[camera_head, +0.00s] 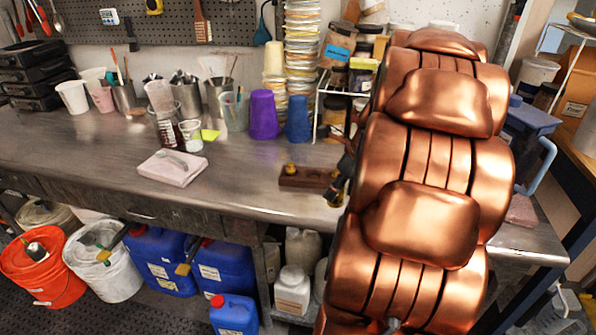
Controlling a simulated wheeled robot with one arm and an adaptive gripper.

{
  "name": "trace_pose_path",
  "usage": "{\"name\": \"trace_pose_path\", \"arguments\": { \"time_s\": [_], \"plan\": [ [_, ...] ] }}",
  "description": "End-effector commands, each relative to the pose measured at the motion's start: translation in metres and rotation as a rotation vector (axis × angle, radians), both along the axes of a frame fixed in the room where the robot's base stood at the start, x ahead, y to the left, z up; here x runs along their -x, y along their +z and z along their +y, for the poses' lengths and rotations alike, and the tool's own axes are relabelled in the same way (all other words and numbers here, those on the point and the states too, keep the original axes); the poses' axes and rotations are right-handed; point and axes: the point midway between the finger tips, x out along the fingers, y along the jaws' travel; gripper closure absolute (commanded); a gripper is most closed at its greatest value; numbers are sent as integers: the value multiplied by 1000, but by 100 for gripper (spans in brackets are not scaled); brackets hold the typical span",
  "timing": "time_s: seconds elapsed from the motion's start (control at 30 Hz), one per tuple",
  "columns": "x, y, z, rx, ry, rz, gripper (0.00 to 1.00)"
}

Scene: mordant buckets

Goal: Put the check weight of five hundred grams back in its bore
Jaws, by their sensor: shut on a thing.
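A dark wooden weight block (305,180) lies on the steel bench. A small brass weight (291,168) stands in its left end. My gripper (337,187) is at the block's right end, partly hidden behind my copper-coloured arm. It is shut on a small brass-coloured piece, which I take to be the five hundred gram check weight; little of it shows. I cannot tell whether this piece touches the block or is above it. The bores at the right end are hard to make out.
A wire rack with jars (345,95) stands behind the block. Blue (298,119) and purple (263,115) cups stand behind left. A folded pink cloth (172,168) lies left on the bench. The bench between cloth and block is clear. Buckets and blue canisters stand below.

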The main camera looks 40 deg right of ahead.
Motion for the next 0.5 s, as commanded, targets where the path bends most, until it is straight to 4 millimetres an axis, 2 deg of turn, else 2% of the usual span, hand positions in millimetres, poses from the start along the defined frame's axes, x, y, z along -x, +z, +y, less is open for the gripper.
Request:
{"name": "trace_pose_path", "arguments": {
  "time_s": [0.17,0.5],
  "plan": [
    [-16,0,-3,0,12,0,100],
    [-64,-5,-21,0,25,2,100]
  ]
}}
